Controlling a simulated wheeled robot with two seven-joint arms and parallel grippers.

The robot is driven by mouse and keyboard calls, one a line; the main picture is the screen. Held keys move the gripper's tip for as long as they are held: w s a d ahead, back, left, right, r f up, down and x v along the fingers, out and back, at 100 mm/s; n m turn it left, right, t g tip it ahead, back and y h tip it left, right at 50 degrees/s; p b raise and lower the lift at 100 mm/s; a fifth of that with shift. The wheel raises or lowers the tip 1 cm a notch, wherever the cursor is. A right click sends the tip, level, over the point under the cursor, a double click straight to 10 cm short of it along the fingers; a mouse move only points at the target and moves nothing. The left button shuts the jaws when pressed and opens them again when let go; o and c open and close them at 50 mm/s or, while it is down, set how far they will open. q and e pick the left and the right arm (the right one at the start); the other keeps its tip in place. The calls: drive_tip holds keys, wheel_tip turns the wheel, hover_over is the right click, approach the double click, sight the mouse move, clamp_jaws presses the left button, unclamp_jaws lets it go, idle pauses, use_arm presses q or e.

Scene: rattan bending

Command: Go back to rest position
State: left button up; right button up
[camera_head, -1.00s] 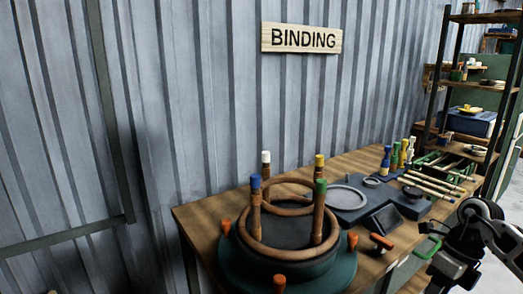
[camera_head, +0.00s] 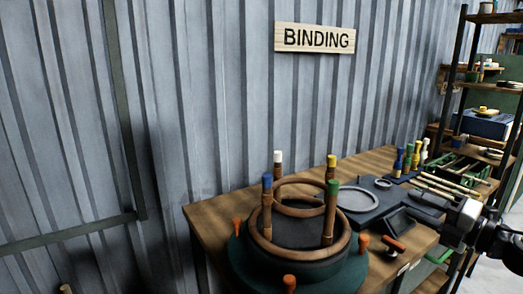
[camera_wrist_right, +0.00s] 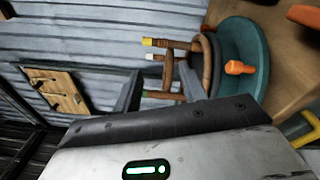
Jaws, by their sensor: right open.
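My right gripper (camera_head: 445,222) shows at the right of the head view, over the right part of the wooden workbench (camera_head: 210,216). In the right wrist view its two dark fingers (camera_wrist_right: 160,88) stand apart with nothing held between them. A round rattan frame (camera_head: 258,240) sits on a dark green turntable (camera_head: 355,272) on the bench. Its upright posts have blue, white, yellow and green tops. The frame also shows in the right wrist view (camera_wrist_right: 208,62), beyond the fingers and apart from them. My left gripper is not in view.
Orange knobs (camera_head: 290,282) stand around the turntable. An orange-handled tool (camera_head: 394,244), a dark block and a plate with a pale ring (camera_head: 357,198) lie beside it. Coloured bottles (camera_head: 408,158) and rods are further back. A shelf (camera_head: 480,85) stands at right; a corrugated wall is behind.

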drive_tip(key=w+d+r+m+t+h, duration=0.2)
drive_tip(key=w+d+m+t+h, duration=0.15)
drive_tip(key=d+m+h, duration=1)
drive_tip(key=s+d+f+m+g+h, duration=0.25)
drive_tip(key=d+f+m+g, duration=0.2)
drive_tip(key=m, duration=0.55)
drive_tip(key=s+a+f+g+y, duration=0.15)
drive_tip(key=s+a+f, duration=0.25)
drive_tip(key=a+f, duration=0.6)
drive_tip(key=s+a+f+y, duration=0.3)
drive_tip(key=s+a+f, duration=0.1)
drive_tip(key=a+f, duration=0.6)
drive_tip(key=s+a+f+m+g+y, duration=0.1)
drive_tip(key=s+a+f+y, duration=0.1)
drive_tip(key=s+a, duration=0.7)
drive_tip(key=s+a+f+m+g+y, duration=0.1)
drive_tip(key=s+a+f, duration=0.3)
drive_tip(key=s+a, duration=0.5)
drive_tip(key=a+y, duration=0.1)
drive_tip(key=a, duration=0.2)
drive_tip(key=shift+a+y, duration=0.35)
drive_tip(key=shift+a, duration=0.05)
drive_tip(key=shift+f+g, duration=0.1)
drive_tip(key=shift+g, duration=0.15)
